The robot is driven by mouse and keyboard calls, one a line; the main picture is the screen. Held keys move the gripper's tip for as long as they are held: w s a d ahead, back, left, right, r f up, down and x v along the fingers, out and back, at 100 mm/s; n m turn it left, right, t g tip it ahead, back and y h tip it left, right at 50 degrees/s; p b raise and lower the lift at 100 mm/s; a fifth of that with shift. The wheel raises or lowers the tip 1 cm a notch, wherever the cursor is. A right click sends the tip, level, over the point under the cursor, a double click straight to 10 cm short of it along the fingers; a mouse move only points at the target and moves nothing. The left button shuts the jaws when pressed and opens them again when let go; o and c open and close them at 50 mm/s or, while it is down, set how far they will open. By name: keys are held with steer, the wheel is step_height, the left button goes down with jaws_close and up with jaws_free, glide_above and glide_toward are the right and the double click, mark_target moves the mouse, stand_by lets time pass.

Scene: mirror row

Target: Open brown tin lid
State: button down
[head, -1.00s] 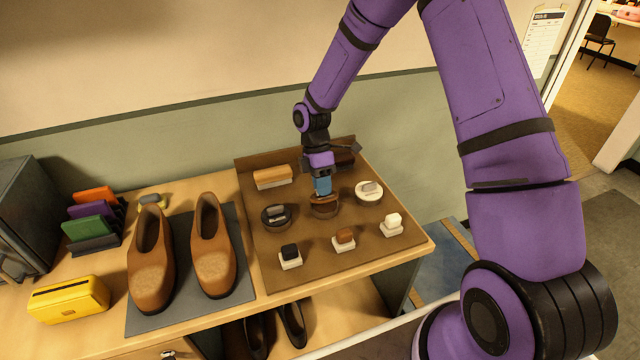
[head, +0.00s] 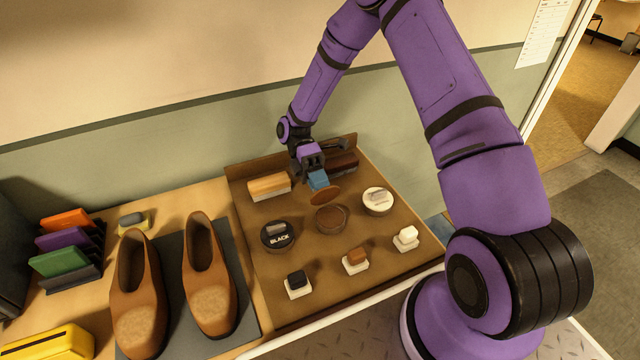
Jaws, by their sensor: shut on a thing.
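The brown tin (head: 331,219) stands open in the middle of the tray, with brown polish showing inside. Its brown lid (head: 325,194) is tilted above and just behind the tin, apart from it. My gripper (head: 318,182) is shut on the lid. The fingertips are partly hidden by the lid and the blue part of the gripper.
The brown tray (head: 290,215) also holds a black tin (head: 278,236) at left, a white tin (head: 377,201) at right, brushes (head: 269,186) behind and several small daubers (head: 356,261) in front. Brown shoes (head: 211,275) stand on a grey mat at left.

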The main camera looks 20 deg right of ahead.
steer(key=shift+w+f+g, duration=0.2)
steer(key=shift+w+g, duration=0.05)
steer(key=shift+g, duration=0.35)
steer(key=c, duration=1.2)
jaws_free()
steer(key=shift+o, duration=0.2)
steer(key=shift+r, duration=0.1)
